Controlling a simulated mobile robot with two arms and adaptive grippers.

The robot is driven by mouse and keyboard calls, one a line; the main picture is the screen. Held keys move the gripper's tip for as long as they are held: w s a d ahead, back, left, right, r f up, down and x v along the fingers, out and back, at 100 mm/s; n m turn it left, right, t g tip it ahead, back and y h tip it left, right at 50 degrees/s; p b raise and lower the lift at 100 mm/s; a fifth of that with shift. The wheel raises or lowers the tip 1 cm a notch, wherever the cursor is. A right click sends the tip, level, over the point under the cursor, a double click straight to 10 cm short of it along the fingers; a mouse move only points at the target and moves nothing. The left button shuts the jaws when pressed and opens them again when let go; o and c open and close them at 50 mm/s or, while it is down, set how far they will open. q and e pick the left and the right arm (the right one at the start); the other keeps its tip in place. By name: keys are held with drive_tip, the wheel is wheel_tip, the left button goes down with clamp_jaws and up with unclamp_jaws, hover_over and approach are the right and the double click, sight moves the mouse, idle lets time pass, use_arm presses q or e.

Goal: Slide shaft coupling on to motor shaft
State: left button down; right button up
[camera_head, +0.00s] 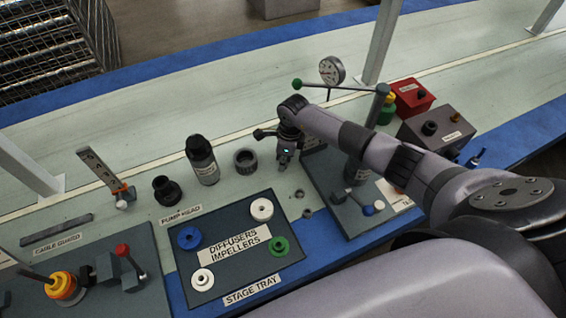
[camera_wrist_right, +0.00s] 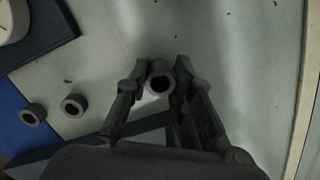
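My right gripper (camera_head: 284,163) reaches in from the right in the head view and points down above the pale bench, left of the dark station plate. In the right wrist view, a small dark grey sleeve with a round bore (camera_wrist_right: 160,82), which looks like the shaft coupling, sits between the fingertips of this gripper (camera_wrist_right: 161,72). The fingers appear closed on its sides, bore facing the camera. I cannot clearly pick out the motor shaft; a dark upright cylinder (camera_head: 356,168) on the station plate is partly hidden by my arm. My left gripper is not in view.
Two small rings (camera_head: 307,213) (camera_head: 299,193) lie on the bench beside the stage tray (camera_head: 218,282). A dark bottle (camera_head: 202,160), a wide ring (camera_head: 245,160) and a black cup (camera_head: 166,190) stand behind the tray. A gauge (camera_head: 332,70) and a green-knobbed lever (camera_head: 297,84) rise behind my arm.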

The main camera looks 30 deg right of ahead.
clamp_jaws()
drive_tip(key=shift+r, duration=0.1)
